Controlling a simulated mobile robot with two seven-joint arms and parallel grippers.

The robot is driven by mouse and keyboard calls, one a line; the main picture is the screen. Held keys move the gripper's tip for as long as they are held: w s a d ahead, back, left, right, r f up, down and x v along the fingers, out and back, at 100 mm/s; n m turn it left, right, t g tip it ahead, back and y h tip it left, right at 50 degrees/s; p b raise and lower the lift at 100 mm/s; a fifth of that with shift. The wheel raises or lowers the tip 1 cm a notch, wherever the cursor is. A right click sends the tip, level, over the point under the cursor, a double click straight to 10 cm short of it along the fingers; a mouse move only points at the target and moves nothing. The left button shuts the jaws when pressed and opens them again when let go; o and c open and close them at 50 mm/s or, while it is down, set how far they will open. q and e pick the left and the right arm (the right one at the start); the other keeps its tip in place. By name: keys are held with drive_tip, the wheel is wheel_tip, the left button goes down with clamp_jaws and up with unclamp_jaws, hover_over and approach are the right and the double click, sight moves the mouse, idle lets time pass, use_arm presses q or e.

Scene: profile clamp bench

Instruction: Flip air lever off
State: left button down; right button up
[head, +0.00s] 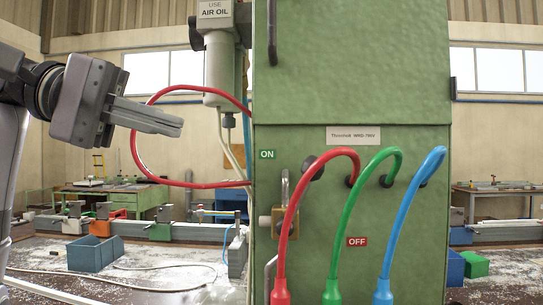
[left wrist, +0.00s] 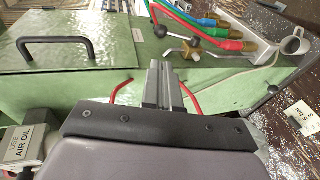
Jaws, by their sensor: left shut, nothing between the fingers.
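The air lever shows in the left wrist view as a metal rod with a black ball knob (left wrist: 160,31), on the green cabinet's front. In the head view its black knob (head: 313,168) is partly behind the red hose, to the right of the green ON label (head: 266,154) and above and left of the red OFF label (head: 357,241). A brass valve body (head: 264,221) sits at the cabinet's left edge. My left gripper (head: 181,128) is shut and empty, left of the cabinet and apart from the lever. My right gripper is not in view.
Red, green and blue hoses (head: 390,215) arch over the cabinet front (head: 420,270), close to the lever. A red hose loop (head: 138,150) hangs behind my left gripper. The air oil unit (head: 218,60) hangs left of the cabinet. A black door handle (left wrist: 55,40) sticks out.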

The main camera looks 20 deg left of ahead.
use_arm(q)
drive_tip(key=p, duration=0.2)
approach(299, 197)
drive_tip(key=w+d, duration=0.1)
drive_tip(key=d, duration=0.1)
drive_tip(key=w+d+r, duration=0.1)
drive_tip(key=d, duration=0.1)
drive_tip(key=w+d, duration=0.1)
drive_tip(key=d, duration=0.1)
drive_tip(key=shift+d+r, duration=0.15)
drive_tip(key=shift+r, duration=0.25)
